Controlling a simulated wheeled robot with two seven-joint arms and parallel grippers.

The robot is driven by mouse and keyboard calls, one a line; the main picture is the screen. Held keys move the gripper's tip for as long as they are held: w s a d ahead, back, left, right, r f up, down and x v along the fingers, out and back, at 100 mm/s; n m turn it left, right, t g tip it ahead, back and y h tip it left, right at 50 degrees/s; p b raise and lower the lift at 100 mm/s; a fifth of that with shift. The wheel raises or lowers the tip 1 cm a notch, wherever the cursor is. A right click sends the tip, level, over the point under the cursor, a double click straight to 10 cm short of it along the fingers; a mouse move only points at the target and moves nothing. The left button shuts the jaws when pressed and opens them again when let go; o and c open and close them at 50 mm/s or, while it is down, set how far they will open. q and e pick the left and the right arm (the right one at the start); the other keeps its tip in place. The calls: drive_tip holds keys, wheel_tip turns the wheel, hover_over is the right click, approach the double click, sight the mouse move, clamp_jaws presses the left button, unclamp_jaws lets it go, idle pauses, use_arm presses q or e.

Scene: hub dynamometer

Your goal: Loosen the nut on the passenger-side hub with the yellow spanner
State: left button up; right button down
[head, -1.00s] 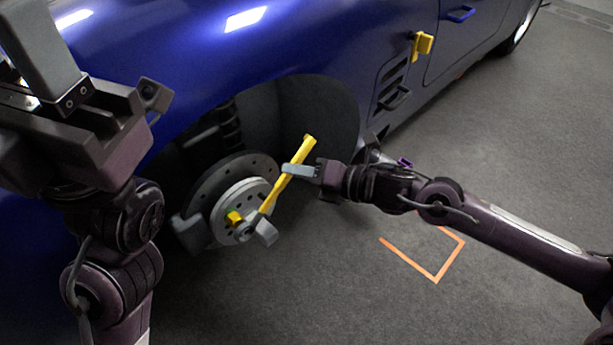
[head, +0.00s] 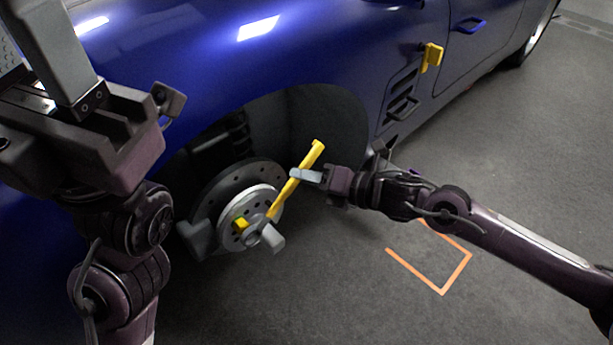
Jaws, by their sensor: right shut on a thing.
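The yellow spanner (head: 285,196) slants up and to the right from the middle of the wheel hub (head: 249,210), its handle end standing clear of the disc. My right gripper (head: 305,176) is shut on the upper part of the spanner's handle. The spanner's lower end is at the hub centre, where a grey piece sticks out towards me. The nut is hidden or too small to make out, so I cannot tell how the spanner sits on it. My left gripper (head: 88,105) is large at the upper left, away from the hub; its opening is unclear.
The blue car (head: 330,50) fills the top, with a dark wheel arch around the hub. A yellow block (head: 432,56) is on the car's side. An orange outline (head: 443,291) marks the grey floor, which is clear at the lower middle and right.

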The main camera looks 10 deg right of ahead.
drive_tip(key=shift+w+a, duration=0.1)
idle(0.3)
drive_tip(key=shift+w+a+b, duration=0.45)
drive_tip(key=shift+w+a, duration=0.45)
drive_tip(key=shift+w, duration=0.3)
drive_tip(key=shift+r, duration=0.1)
drive_tip(key=r, duration=0.1)
drive_tip(key=s+a+r+n+p, duration=0.1)
drive_tip(key=a+n+h, duration=0.1)
drive_tip(key=shift+s+a+r+p, duration=0.1)
drive_tip(key=shift+s+r+p, duration=0.15)
drive_tip(key=shift+r+p, duration=0.15)
drive_tip(key=shift+s+a+r+n+t+h, duration=0.2)
drive_tip(key=shift+s+a+r+n+h, duration=0.1)
drive_tip(key=shift+s+a+r+n, duration=0.25)
drive_tip(key=shift+s+a+r+n+t+h, duration=0.2)
drive_tip(key=shift+s+a+r+n+h, duration=0.25)
drive_tip(key=shift+a, duration=0.3)
